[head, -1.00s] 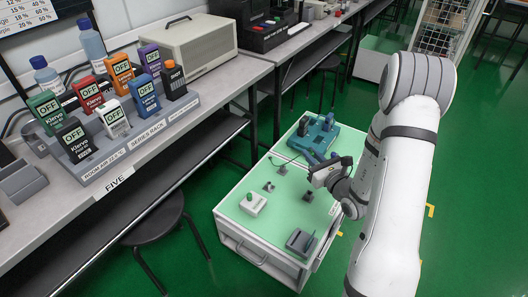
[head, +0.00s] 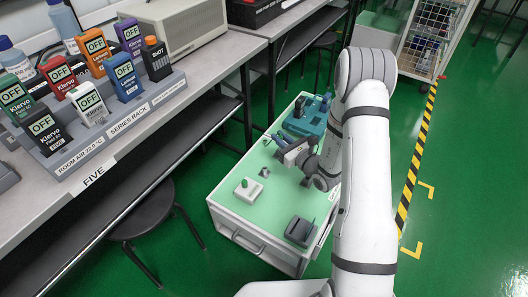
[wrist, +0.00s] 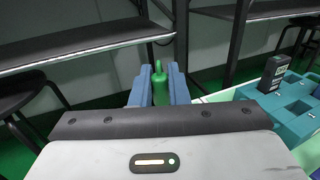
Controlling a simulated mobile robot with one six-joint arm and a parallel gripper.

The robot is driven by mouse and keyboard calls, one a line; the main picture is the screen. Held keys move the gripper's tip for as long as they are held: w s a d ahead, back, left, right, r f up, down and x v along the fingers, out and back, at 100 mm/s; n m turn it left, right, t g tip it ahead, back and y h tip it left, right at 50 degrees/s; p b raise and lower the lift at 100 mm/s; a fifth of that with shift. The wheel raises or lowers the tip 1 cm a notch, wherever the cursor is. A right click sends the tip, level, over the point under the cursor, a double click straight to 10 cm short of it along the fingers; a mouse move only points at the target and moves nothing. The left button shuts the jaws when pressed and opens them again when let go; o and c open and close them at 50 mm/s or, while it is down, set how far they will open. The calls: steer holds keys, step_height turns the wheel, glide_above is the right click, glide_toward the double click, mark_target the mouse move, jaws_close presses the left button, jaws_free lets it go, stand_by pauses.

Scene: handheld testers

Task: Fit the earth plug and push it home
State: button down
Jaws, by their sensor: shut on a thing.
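My gripper (head: 277,141) is over the back left part of the green-topped cart (head: 228,207) in the head view. In the wrist view its two blue fingers (wrist: 160,88) are shut on a green plug (wrist: 160,92) with a thin tip pointing away. The plug is too small to make out in the head view. A white box (head: 247,190) with a green knob on top stands on the cart, apart from my gripper. Whether any socket faces the plug cannot be told.
A teal tray (head: 297,127) stands at the cart's back, with a dark tester (wrist: 272,74) upright in it. A small metal stand (head: 264,171) and a grey cradle (head: 300,231) are on the cart. The bench with the series rack (head: 120,118) is left; a stool (head: 147,212) stands below.

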steer(key=w+a+f+n+g+y+b, duration=0.1)
steer(key=a+f, duration=0.4)
steer(key=shift+w+f, duration=0.25)
steer(key=shift+w, duration=0.05)
steer(key=shift+s, duration=0.1)
steer(key=b, duration=0.4)
glide_above(265, 173)
steer(key=shift+w+f, duration=0.2)
steer(key=shift+f, duration=1)
steer(key=shift+w+f, duration=0.15)
steer(key=shift+f, duration=1)
steer(key=shift+f+b, duration=1.75)
steer(key=shift+f, duration=0.45)
steer(key=c, duration=1.3)
jaws_free()
steer(key=p+v, duration=0.2)
steer(key=v, duration=0.6)
steer(key=shift+w+p, duration=0.1)
steer(key=shift+p, duration=0.25)
